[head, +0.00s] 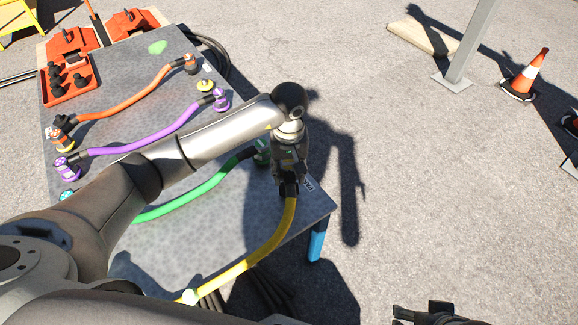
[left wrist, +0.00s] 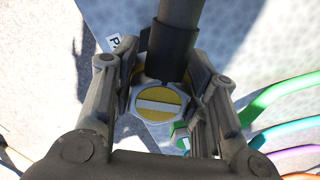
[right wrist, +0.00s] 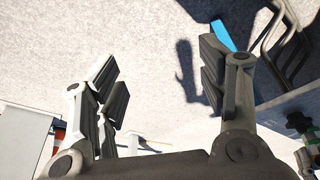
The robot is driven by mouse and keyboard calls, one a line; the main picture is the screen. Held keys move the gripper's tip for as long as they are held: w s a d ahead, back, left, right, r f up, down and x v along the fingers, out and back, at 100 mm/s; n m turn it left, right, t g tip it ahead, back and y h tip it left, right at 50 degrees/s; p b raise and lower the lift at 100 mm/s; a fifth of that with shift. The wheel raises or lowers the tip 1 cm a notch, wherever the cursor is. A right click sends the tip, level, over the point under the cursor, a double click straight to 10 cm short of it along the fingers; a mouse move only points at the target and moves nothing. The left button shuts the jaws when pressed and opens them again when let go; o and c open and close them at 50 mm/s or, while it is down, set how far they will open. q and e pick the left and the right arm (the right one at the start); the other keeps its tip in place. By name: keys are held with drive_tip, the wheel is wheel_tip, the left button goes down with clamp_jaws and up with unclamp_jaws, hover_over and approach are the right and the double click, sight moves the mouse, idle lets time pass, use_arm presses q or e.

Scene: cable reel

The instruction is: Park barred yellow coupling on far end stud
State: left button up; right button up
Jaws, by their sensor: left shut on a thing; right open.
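My left gripper (head: 291,170) is over the near right corner of the grey table, shut on the barred yellow coupling. In the left wrist view the coupling's round yellow face with a white bar (left wrist: 158,103) shows between the fingers, with its black sleeve (left wrist: 170,55) above. The yellow hose (head: 270,245) hangs from it and curves toward the bottom of the head view. I cannot make out a stud under the coupling; the gripper covers that area. My right gripper (right wrist: 160,78) is open and empty, off the table over the pavement.
A green hose (head: 190,205) ends in a green coupling (head: 262,153) close beside my left gripper. Purple (head: 150,135) and orange (head: 125,100) hoses lie farther back. A white label (head: 308,184) marks the table corner. A red tray (head: 70,82) sits at the far left.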

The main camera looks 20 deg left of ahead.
sight(289, 186)
use_arm(q)
wheel_tip(289, 186, down, 2)
drive_tip(key=shift+f+b, duration=0.15)
drive_tip(key=shift+b, duration=0.4)
drive_tip(key=shift+f+b, duration=0.75)
drive_tip(key=shift+f, duration=0.15)
use_arm(e)
drive_tip(key=w+a+r+t+y, duration=0.1)
drive_tip(key=w+a+r+t, duration=0.1)
drive_tip(key=w, duration=0.4)
drive_tip(key=w+a+r+t, duration=0.2)
drive_tip(key=w+t, duration=0.2)
drive_tip(key=w, duration=0.1)
drive_tip(key=shift+w+r+t+y, duration=0.4)
drive_tip(key=shift+w+r, duration=0.15)
drive_tip(key=shift+w+r+t, duration=0.15)
drive_tip(key=shift+r+t, duration=0.05)
drive_tip(key=shift+t, duration=0.1)
drive_tip(key=shift+a, duration=0.15)
use_arm(q)
drive_tip(key=shift+b, duration=0.35)
use_arm(e)
drive_tip(key=shift+w+a+r+t, duration=0.2)
drive_tip(key=shift+w+r+t, duration=0.2)
drive_tip(key=shift+w+r, duration=0.15)
use_arm(q)
drive_tip(key=shift+f, duration=0.1)
use_arm(e)
drive_tip(key=shift+w+r, duration=0.15)
drive_tip(key=shift+r, duration=0.1)
